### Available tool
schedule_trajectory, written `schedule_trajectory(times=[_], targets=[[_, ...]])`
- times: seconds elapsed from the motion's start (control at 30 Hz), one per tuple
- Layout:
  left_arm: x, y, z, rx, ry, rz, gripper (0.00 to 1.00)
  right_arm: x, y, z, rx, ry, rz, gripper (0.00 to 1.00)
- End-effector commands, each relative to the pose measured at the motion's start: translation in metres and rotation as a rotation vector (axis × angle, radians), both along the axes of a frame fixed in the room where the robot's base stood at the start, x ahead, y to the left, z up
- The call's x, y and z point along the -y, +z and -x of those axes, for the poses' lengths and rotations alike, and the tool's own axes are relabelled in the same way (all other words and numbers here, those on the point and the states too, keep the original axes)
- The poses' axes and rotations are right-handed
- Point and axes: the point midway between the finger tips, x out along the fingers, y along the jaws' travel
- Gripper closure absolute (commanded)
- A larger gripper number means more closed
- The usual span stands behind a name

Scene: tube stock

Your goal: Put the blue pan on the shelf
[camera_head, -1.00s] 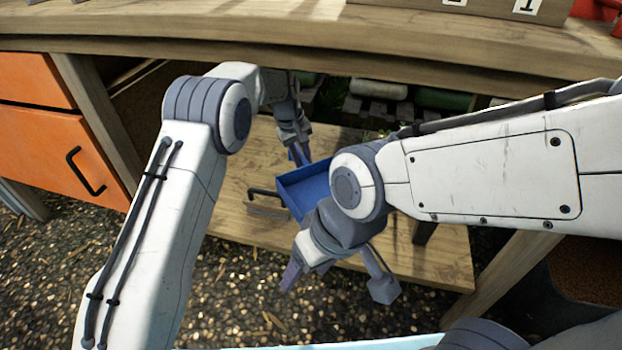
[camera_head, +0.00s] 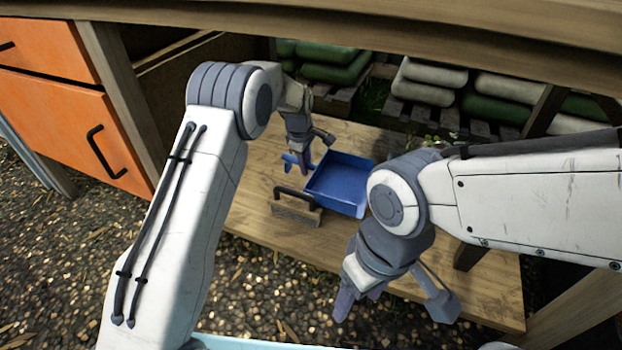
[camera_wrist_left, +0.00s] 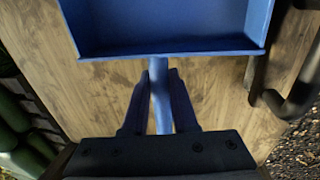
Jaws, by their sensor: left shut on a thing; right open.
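The blue pan (camera_head: 342,182) is a shallow open tray over the low wooden shelf (camera_head: 262,228) under the bench. My left gripper (camera_head: 297,163) is shut on the pan's blue handle, at the pan's left end. In the left wrist view the handle (camera_wrist_left: 161,95) runs between the two fingers of the left gripper (camera_wrist_left: 160,78), and the pan (camera_wrist_left: 165,30) extends away from them. I cannot tell whether the pan's underside touches the shelf. My right gripper (camera_head: 392,305) is open and empty, in front of the shelf's near edge. The right wrist hides part of the shelf.
A tool with a dark handle (camera_head: 295,197) lies on the shelf beside the pan; it also shows in the left wrist view (camera_wrist_left: 296,95). Orange drawers (camera_head: 65,125) stand at the left. The bench top (camera_head: 420,35) hangs overhead. Stacked sacks (camera_head: 430,80) lie behind.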

Motion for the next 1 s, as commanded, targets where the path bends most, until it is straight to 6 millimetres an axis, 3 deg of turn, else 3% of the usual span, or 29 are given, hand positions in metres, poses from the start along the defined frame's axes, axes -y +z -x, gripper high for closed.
schedule_trajectory(times=[0.2,0.57,0.6,0.67,1.0], targets=[[0.002,-0.033,0.0,0.001,-0.002,0.001,1.0,0.0,-0.022,0.0,0.0,-0.001,0.0,0.33],[0.004,-0.034,0.0,0.0,-0.005,0.0,1.0,0.0,-0.019,0.0,0.001,-0.001,-0.001,0.33],[0.004,-0.035,0.0,0.0,-0.005,0.0,0.66,0.0,-0.019,0.0,0.001,-0.001,-0.001,0.33],[0.004,-0.035,0.0,0.0,-0.005,0.0,0.43,0.0,-0.019,0.0,0.001,-0.001,-0.001,0.33],[0.004,-0.034,0.0,0.001,-0.006,0.0,0.43,0.0,-0.02,0.0,0.001,-0.001,-0.001,0.33]])
